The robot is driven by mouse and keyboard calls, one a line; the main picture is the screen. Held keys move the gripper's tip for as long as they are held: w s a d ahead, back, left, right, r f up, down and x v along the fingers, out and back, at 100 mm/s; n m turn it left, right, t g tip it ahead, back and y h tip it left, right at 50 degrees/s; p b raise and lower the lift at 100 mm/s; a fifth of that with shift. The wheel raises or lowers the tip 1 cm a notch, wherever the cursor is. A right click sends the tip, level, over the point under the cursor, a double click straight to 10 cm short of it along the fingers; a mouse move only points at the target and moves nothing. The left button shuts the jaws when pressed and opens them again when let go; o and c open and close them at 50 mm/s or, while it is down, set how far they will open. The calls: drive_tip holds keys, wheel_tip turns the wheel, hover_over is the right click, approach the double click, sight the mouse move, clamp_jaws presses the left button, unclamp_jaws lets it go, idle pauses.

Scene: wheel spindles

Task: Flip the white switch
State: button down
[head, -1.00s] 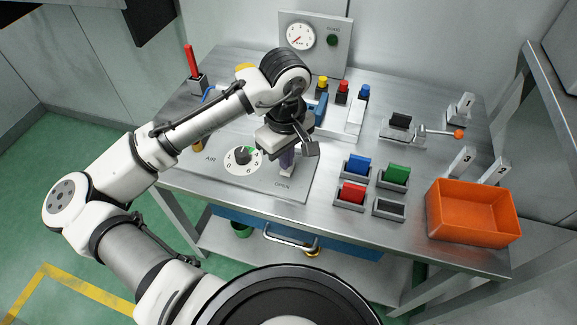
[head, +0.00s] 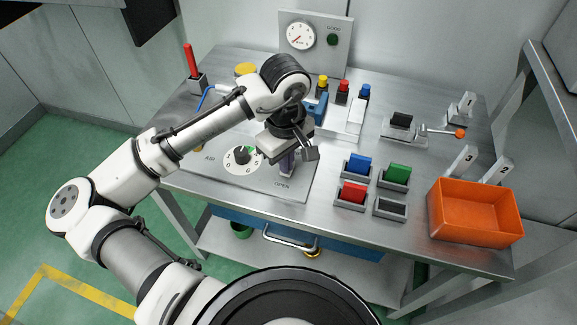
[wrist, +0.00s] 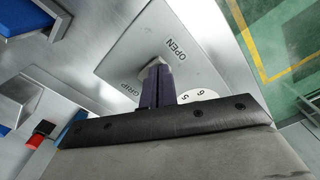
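The white switch (wrist: 150,64) shows in the wrist view as a small pale block on the grey panel, between the labels OPEN and GRIP. In the head view it is a small light piece (head: 287,172) just above the word OPEN, mostly hidden by my gripper. My gripper (wrist: 156,80) points down at it, its dark purple fingers close together with only a thin line between them. The fingertips overlap the switch in the wrist view; I cannot tell whether they touch it. In the head view my gripper (head: 287,164) stands over the panel's right part.
A numbered dial (head: 242,159) is left of my gripper on the panel. Blue (head: 358,164), green (head: 397,174) and red (head: 351,192) blocks sit in holders to the right. An orange tray (head: 477,237) stands farther right. A gauge board (head: 316,42) is at the back.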

drive_tip(key=shift+f, duration=0.2)
drive_tip(key=shift+r, duration=0.1)
wheel_tip(320, 180, up, 7)
drive_tip(key=p, duration=0.7)
idle(0.4)
